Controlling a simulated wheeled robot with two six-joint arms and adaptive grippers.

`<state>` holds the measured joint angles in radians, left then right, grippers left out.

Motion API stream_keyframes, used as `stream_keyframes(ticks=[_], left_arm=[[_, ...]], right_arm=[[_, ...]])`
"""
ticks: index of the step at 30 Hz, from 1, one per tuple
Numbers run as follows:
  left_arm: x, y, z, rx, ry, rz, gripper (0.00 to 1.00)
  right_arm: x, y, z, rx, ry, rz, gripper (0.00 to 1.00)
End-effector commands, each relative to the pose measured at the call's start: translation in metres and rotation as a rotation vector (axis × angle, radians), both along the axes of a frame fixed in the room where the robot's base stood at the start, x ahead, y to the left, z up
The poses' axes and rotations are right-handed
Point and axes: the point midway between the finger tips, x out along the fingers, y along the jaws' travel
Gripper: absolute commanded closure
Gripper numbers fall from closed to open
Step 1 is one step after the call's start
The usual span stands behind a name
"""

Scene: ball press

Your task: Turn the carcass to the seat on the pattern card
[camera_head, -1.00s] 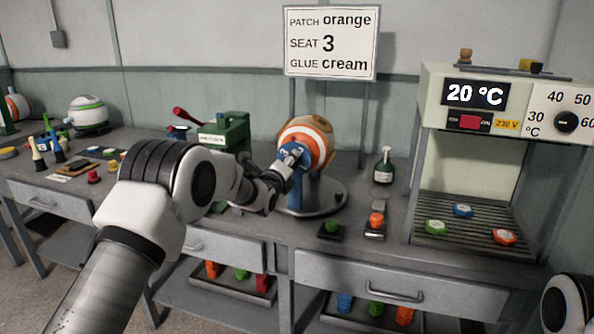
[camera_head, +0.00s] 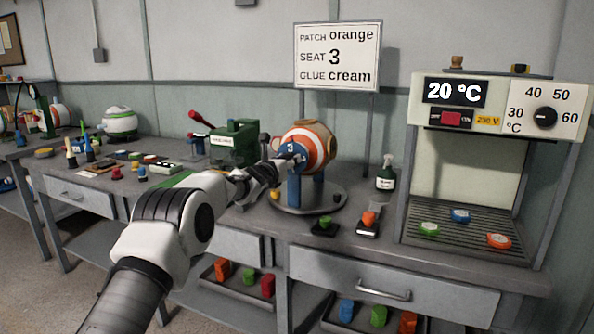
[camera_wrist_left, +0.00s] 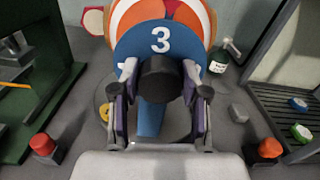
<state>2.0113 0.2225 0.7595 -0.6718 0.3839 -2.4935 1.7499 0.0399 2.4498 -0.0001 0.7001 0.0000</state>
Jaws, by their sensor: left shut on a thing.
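The carcass (camera_head: 318,138) is a ball with orange, white and tan panels, held on a round grey stand (camera_head: 325,203). A blue disc (camera_head: 298,153) is at its near side. In the left wrist view the disc (camera_wrist_left: 160,42) shows a white 3 at its top, above a dark round knob (camera_wrist_left: 160,88). My left gripper (camera_head: 274,170) is shut on this knob, with a finger on each side of it in the left wrist view (camera_wrist_left: 160,76). The pattern card (camera_head: 336,56) reads patch orange, seat 3, glue cream. My right gripper is out of view.
A green press (camera_head: 233,143) with a red lever stands left of the carcass. A glue bottle (camera_head: 386,174) and small pads with green and orange pieces are to the right. A heater cabinet (camera_head: 480,105) reading 20 °C holds several coloured patches. Trays sit below the bench.

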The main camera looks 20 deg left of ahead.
Motion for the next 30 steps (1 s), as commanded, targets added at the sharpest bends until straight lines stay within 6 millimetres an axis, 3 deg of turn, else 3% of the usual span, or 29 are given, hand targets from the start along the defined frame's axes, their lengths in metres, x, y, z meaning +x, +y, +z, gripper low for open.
stream_keyframes(ticks=[1, 6, 22, 23, 24, 25, 30], left_arm=[[0.000, 0.001, -0.006, 0.022, 0.000, 0.001, 1.00], [0.000, 0.001, -0.004, 0.082, -0.002, 0.000, 1.00], [0.000, 0.000, -0.002, 0.111, -0.001, 0.000, 1.00], [0.000, 0.000, -0.002, 0.111, -0.001, 0.000, 0.52], [0.000, 0.000, -0.002, 0.111, -0.001, 0.000, 0.38], [0.000, 0.000, -0.001, 0.111, -0.001, 0.000, 0.30], [0.000, 0.001, -0.001, 0.110, -0.002, 0.000, 0.30]], right_arm=[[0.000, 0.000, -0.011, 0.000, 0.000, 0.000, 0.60], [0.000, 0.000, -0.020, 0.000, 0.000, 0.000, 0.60], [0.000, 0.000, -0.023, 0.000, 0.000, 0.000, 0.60], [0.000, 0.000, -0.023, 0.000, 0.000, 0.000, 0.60], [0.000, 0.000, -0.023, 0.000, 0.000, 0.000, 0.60], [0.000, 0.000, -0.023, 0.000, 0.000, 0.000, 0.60], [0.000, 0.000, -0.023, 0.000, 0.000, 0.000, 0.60]])
